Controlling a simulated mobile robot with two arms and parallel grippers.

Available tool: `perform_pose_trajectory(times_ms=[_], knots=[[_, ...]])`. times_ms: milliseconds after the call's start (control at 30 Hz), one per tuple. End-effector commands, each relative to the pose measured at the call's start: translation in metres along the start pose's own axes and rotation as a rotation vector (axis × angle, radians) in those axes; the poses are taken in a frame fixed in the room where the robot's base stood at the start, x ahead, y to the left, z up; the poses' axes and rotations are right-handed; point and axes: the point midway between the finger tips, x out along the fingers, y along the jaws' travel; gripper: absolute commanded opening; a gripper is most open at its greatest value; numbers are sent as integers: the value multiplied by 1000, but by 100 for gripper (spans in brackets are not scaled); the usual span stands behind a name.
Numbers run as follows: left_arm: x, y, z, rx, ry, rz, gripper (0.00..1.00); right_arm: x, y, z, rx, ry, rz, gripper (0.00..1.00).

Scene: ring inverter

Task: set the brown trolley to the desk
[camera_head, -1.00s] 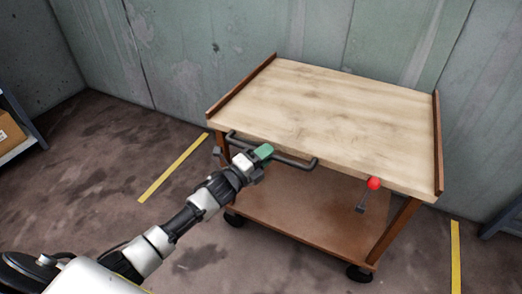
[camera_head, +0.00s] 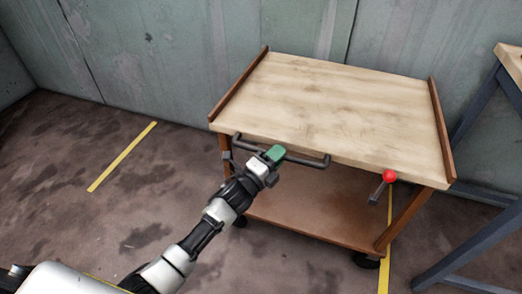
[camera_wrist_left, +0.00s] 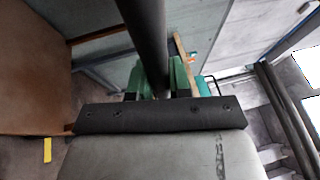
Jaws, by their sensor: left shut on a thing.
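The brown trolley (camera_head: 330,110) has a pale wooden top with brown side rails and a brown lower shelf (camera_head: 310,212). A dark bar handle (camera_head: 308,160) runs along its front edge. A lever with a red knob (camera_head: 389,176) sticks out at its front right. My left gripper (camera_head: 274,155) is shut on the handle near its middle; the left wrist view shows the bar (camera_wrist_left: 147,35) between the green fingers. At the right edge of the head view is part of a table with a wooden top (camera_head: 511,62) and blue-grey legs, probably the desk. My right gripper is out of view.
A grey-green panelled wall (camera_head: 180,50) stands behind the trolley. One yellow floor line (camera_head: 122,157) lies to the left, and another (camera_head: 385,262) runs by the trolley's right front wheel. The floor at left is clear.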

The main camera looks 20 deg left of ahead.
Motion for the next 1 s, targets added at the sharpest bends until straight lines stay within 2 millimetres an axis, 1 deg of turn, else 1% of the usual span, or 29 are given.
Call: perform_pose_trajectory(times_ms=[33,100,200,300,500,767,800,867,900,933,1000], knots=[[3,2,-10,-3,2,1,0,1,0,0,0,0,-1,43],[7,2,-20,-3,2,1,0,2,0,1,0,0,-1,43],[11,2,-29,-3,0,2,0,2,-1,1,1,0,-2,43],[14,2,-35,-1,-1,4,0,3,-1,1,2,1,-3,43],[16,2,-40,0,0,4,0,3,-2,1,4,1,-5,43],[16,2,-42,-1,3,3,0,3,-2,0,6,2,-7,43],[16,2,-42,-1,3,3,25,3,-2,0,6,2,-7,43],[16,2,-41,-1,2,3,34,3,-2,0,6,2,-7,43],[16,1,-41,-1,1,2,40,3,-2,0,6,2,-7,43],[16,1,-40,-1,1,2,44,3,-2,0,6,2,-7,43],[16,1,-40,0,0,2,44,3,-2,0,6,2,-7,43]])
